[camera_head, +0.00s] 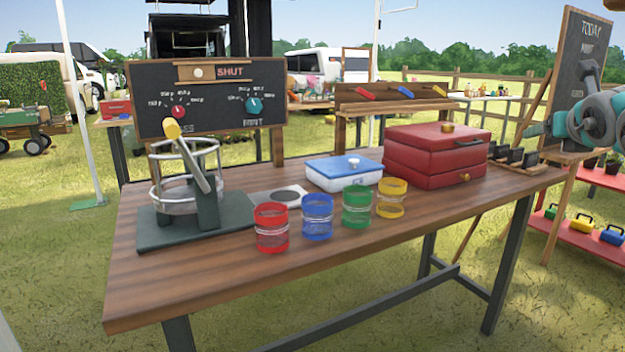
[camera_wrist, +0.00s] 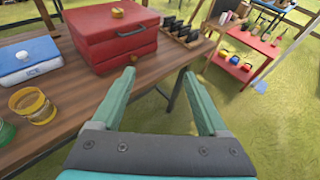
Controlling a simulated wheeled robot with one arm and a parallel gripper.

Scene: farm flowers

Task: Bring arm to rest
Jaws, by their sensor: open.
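My arm (camera_head: 592,115) shows at the right edge of the head view, raised beside the chalkboard. My gripper (camera_wrist: 158,98) shows in the wrist view with its two green fingers spread wide and nothing between them. It is above the right end of the wooden table (camera_head: 190,275), apart from the things on it. The red box (camera_head: 430,155) with a yellow knob lies ahead of the fingers, and it also shows in the wrist view (camera_wrist: 112,35). The fingertips are hard to make out in the head view.
Red (camera_head: 271,228), blue (camera_head: 317,217), green (camera_head: 357,207) and yellow (camera_head: 391,198) ring cups line the table's front. A blue-lidded box (camera_head: 344,172) and a metal stand (camera_head: 185,195) sit behind and left. A red shelf (camera_head: 580,235) stands right. Grass lies open in front.

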